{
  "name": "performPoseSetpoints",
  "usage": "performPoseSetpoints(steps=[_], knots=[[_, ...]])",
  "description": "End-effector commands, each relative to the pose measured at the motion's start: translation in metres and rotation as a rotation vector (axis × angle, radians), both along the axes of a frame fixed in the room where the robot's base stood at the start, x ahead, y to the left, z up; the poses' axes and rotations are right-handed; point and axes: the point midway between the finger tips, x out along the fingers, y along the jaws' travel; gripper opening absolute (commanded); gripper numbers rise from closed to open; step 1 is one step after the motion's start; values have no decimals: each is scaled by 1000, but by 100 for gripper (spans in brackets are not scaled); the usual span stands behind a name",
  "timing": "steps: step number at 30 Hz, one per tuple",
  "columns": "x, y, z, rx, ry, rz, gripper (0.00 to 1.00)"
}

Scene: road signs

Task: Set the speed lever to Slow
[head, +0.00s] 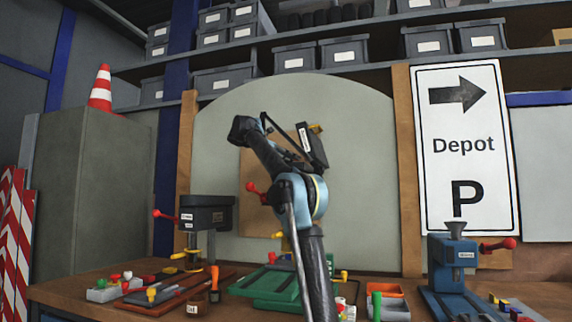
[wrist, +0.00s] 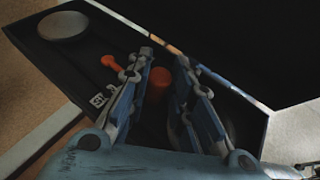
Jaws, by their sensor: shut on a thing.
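In the wrist view my gripper (wrist: 160,75) has its two blue-grey fingers on either side of a red round-ended knob (wrist: 158,80), closed on it. The knob stands out from a dark panel (wrist: 75,75). A smaller orange-red knob (wrist: 110,62) is just left of the left finger. I cannot read a Slow mark or tell the lever's setting. In the head view my arm rises in the middle, and I cannot make out the fingertips.
A dark machine with a red-ball handle (head: 207,213) stands left of my arm, a blue press (head: 460,265) right. A green tray (head: 275,285) and small knob blocks (head: 115,290) lie on the bench. A Depot sign (head: 463,148) is on the right. Bins fill the shelves above.

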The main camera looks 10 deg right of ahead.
Motion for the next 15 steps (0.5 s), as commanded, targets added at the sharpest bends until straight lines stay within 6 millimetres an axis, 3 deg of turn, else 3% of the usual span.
performPoseSetpoints(steps=[15], knots=[[9, 6, 0, -2, -4, -125, 0]])
